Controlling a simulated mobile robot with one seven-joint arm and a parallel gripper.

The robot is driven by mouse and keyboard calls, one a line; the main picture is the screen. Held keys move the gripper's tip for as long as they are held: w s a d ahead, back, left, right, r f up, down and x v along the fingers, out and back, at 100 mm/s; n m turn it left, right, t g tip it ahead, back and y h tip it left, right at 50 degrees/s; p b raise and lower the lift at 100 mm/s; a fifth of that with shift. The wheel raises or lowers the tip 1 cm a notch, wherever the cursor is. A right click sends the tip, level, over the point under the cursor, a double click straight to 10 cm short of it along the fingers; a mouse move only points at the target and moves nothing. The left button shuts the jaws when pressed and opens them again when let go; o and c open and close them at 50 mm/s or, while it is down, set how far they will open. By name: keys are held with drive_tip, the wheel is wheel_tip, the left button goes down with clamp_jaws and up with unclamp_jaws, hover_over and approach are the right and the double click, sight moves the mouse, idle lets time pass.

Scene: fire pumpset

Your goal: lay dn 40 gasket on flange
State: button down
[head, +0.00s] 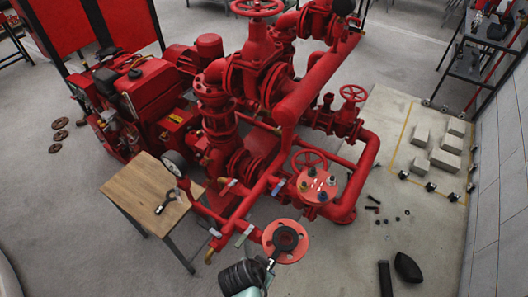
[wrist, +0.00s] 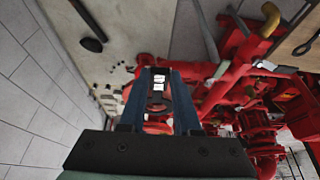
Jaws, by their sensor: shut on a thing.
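My gripper (head: 272,261) is shut on the gasket (head: 287,238), a dark flat ring, at the front of the red pipework in the head view. The gasket appears over the face of a red round flange (head: 299,252) with bolt holes around its rim. I cannot tell whether the gasket touches the flange or is held just above it. In the wrist view my gripper (wrist: 160,88) has the dark gasket (wrist: 157,101) between its blue fingers, with red metal behind it. Much of the flange is hidden there.
Another red disc (head: 319,186) with coloured pieces on it stands just behind. A wooden table (head: 137,186) with a tool (head: 165,203) is at the left. Loose bolts and nuts (head: 378,222) lie on the floor at right, near a black bar (head: 385,279).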

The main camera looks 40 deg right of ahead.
drive_tip(key=shift+f+b, duration=0.4)
drive_tip(key=shift+f, duration=0.15)
idle(0.4)
drive_tip(key=c, duration=0.5)
unclamp_jaws()
drive_tip(key=shift+c, duration=0.2)
drive_tip(key=b+v, duration=0.1)
drive_tip(key=v, duration=1.2)
